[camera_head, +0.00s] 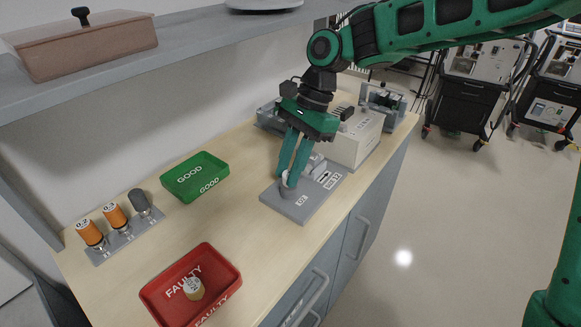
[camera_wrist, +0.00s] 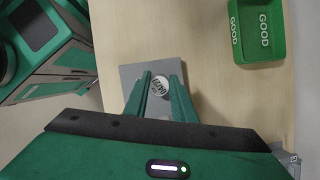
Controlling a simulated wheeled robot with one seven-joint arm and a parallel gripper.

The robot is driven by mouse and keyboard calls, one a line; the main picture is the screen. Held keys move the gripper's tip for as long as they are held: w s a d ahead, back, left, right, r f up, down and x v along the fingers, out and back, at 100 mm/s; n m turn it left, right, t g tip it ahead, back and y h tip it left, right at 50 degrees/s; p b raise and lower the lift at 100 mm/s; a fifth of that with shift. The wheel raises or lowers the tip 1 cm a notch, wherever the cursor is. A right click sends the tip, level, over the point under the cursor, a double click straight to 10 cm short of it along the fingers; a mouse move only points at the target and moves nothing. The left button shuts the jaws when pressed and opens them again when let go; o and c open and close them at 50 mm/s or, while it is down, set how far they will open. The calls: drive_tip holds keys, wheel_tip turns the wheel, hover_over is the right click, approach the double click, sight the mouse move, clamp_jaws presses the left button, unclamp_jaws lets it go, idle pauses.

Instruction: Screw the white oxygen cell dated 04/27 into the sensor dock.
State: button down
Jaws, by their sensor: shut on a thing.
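The white oxygen cell (camera_wrist: 159,84) is between my gripper's fingertips. Its round top carries printing that looks like 04/27. My gripper (camera_head: 288,181) points down and is shut on the cell, at the grey sensor dock (camera_head: 301,203) marked O2. The dock also shows beneath the fingers in the wrist view (camera_wrist: 131,73). The cell is upright at the dock's socket. The fingers hide the join, so I cannot tell how far it is seated.
A green GOOD tray (camera_head: 195,177) stands behind left. A red FAULTY tray (camera_head: 208,310) at the front holds a tan-topped cell (camera_head: 193,288). A pale box (camera_head: 356,137) stands behind the dock.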

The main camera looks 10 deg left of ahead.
idle(0.3)
drive_tip(key=m+t, duration=0.1)
drive_tip(key=m, duration=0.2)
drive_tip(key=shift+y, duration=0.3)
drive_tip(key=m+t, duration=0.1)
drive_tip(key=m, duration=0.2)
drive_tip(key=shift+y, duration=0.3)
drive_tip(key=m+t, duration=0.1)
drive_tip(key=m, duration=0.1)
drive_tip(key=shift+s+m, duration=0.1)
drive_tip(key=shift+m, duration=0.3)
drive_tip(key=m+t, duration=0.1)
drive_tip(key=m, duration=0.2)
drive_tip(key=shift+f, duration=0.1)
drive_tip(key=c, duration=1.6)
unclamp_jaws()
